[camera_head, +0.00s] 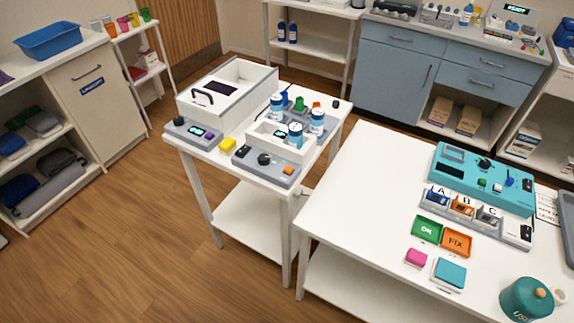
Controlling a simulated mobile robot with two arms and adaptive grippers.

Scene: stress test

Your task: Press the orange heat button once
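A grey device with a white top part (262,165) stands at the front of the small white table. The button looks unobstructed; any heat label is too small to read. Blue-and-white bottles (295,135) stand at this device. Another orange item (316,105) sits farther back on the same table. Neither of my grippers is in view.
The larger white table (350,200) at right holds a teal device (480,175), green and orange trays (457,242) and a teal pot (527,298). Wooden floor (120,240) is clear at front left.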

